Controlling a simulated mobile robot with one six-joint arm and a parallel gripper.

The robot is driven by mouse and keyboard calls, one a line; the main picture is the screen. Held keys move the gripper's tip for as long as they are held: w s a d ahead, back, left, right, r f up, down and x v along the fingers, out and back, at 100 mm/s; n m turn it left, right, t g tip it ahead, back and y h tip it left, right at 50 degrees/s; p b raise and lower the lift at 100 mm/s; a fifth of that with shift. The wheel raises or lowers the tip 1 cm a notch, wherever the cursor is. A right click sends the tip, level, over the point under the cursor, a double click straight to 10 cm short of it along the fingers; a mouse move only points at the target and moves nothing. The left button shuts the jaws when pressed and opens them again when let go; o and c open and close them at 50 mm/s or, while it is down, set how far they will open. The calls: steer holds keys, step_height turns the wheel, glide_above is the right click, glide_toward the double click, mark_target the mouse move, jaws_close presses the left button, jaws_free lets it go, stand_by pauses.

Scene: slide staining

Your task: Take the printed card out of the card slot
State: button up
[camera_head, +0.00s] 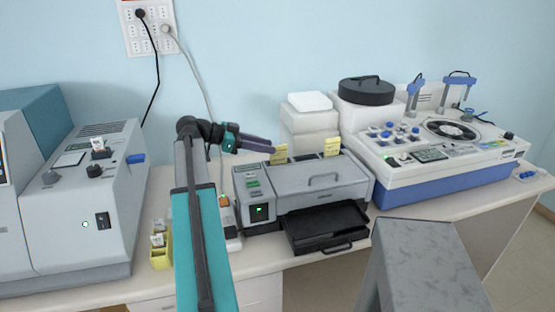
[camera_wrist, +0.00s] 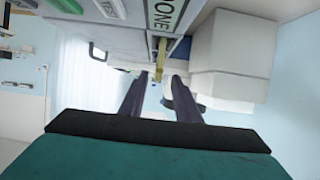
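A yellow card (camera_head: 279,155) stands up from the top of the grey printer-like machine (camera_head: 318,183), at its back left. A second yellow card (camera_head: 332,147) stands further right on it. I cannot tell which is the printed card. My gripper (camera_head: 272,147) is beside the left yellow card, reaching in from the left. In the wrist view my gripper (camera_wrist: 161,76) has its two dark fingers apart with nothing held between them. A yellow strip (camera_wrist: 161,48), likely that card, shows just beyond the fingertips, roughly centred. The card's lower end and the slot are hidden.
White boxes (camera_head: 309,125) and a black round lid (camera_head: 366,91) stand behind the machine. A black tray (camera_head: 325,226) juts out in front. A blue-white device (camera_head: 437,165) is on the right. A grey machine (camera_head: 66,228) and a small yellow holder (camera_head: 160,258) are on the left.

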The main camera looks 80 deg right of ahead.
mark_target(278, 160)
steer(key=shift+p+x, duration=1.05)
steer(key=shift+x, duration=0.9)
steer(key=shift+s+d+f, duration=0.15)
steer(key=shift+s+f, duration=0.1)
steer(key=shift+s, duration=0.25)
jaws_close()
